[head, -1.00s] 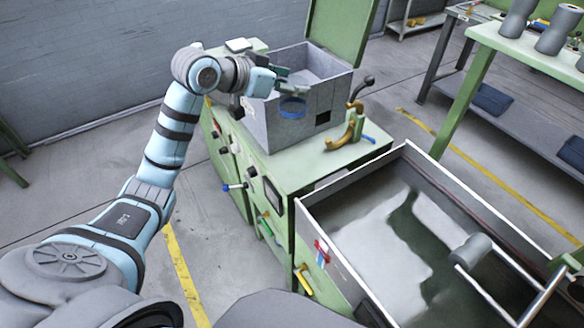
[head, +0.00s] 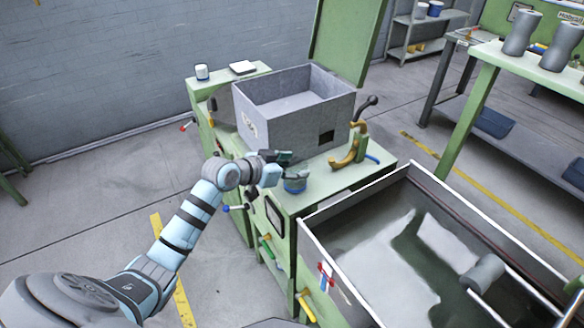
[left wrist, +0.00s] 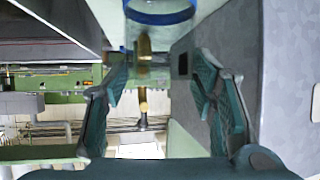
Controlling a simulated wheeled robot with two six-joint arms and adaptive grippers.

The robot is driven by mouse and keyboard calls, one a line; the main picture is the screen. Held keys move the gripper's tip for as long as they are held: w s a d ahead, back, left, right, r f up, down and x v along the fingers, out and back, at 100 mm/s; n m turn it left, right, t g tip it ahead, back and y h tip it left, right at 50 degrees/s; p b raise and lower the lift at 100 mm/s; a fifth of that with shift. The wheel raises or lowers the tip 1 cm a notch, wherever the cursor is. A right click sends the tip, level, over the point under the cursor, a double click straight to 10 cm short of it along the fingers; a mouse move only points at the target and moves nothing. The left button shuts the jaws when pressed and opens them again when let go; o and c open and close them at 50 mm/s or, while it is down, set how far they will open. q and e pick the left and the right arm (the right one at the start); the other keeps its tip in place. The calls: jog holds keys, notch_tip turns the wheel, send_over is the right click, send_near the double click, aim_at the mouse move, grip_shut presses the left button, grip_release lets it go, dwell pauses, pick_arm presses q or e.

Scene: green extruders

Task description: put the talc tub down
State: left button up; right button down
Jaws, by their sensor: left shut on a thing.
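I cannot tell whether the tub's base touches the green top. In the left wrist view the tub (left wrist: 160,17) shows at the top edge with a blue rim, beyond the two teal fingers of the gripper (left wrist: 160,70). My right gripper is not in view.
The grey open box (head: 290,118) stands just behind the tub on the green machine top (head: 345,187). A brass-coloured lever piece (head: 350,150) is to the right. A metal-walled tray (head: 440,230) lies front right.

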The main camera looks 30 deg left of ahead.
pick_arm(q)
jog(key=shift+f, duration=0.1)
jog(key=o, duration=1.1)
jog(key=shift+o, duration=0.2)
jog(key=shift+r, duration=0.25)
jog(key=p+v, duration=0.2)
jog(key=v, duration=1)
jog(key=shift+f, duration=0.1)
